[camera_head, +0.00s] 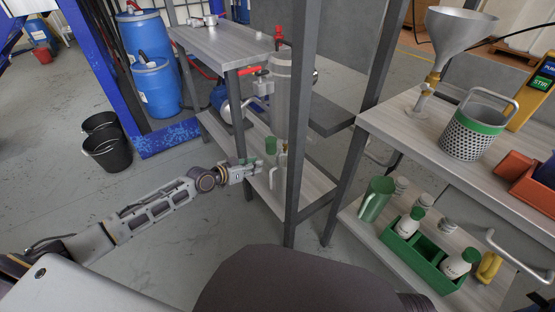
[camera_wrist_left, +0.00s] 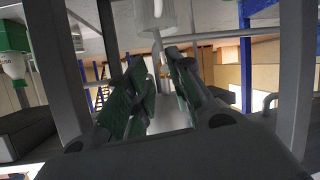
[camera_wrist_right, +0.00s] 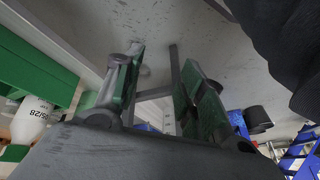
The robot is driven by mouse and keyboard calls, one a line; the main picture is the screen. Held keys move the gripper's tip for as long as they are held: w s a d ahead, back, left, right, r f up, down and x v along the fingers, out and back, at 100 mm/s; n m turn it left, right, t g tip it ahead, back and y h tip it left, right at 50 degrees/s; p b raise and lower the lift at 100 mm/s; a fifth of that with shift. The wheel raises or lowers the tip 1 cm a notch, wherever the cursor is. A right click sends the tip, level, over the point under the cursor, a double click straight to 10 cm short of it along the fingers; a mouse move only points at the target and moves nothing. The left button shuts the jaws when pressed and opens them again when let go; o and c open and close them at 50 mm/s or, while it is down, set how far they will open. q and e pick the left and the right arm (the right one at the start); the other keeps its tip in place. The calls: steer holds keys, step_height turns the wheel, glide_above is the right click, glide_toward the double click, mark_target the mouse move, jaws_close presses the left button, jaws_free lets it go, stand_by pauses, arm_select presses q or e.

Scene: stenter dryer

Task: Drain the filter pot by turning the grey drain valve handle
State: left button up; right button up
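The filter pot (camera_head: 281,75) is a grey upright cylinder by the small bench, partly behind a dark frame post. In the left wrist view its pale body (camera_wrist_left: 152,14) shows at the top. A pale grey handle-like piece (camera_wrist_left: 157,46) hangs below it, seemingly the drain valve handle. My left gripper (camera_head: 256,168) reaches in low beneath the pot. The left wrist view shows its green-padded fingers (camera_wrist_left: 156,60) apart, with the pale piece in line with the gap; contact cannot be told. My right gripper (camera_wrist_right: 158,58) is open and empty, outside the head view.
The dark post (camera_head: 301,130) stands close to the right of my left gripper. A lower shelf (camera_head: 305,180) lies beyond it. The right bench (camera_head: 415,135) holds a funnel (camera_head: 459,32) and a perforated basket (camera_head: 472,128). A green crate (camera_head: 428,262) with bottles sits below.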

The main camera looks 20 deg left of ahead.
mark_target(277, 158)
stand_by(0.4)
arm_select(q)
steer(key=shift+b+x, duration=2.1)
steer(key=shift+x, duration=4)
steer(key=shift+b+x, duration=0.3)
steer(key=shift+x, duration=0.5)
arm_select(e)
step_height(277, 158, down, 10)
steer(key=a+m+t+y, duration=0.1)
steer(key=a+t, duration=0.1)
steer(key=shift+w, duration=0.4)
arm_select(q)
steer(key=shift+c, duration=0.4)
arm_select(e)
steer(key=shift+a+r, duration=0.1)
arm_select(q)
steer(key=shift+f, duration=0.1)
jaws_close()
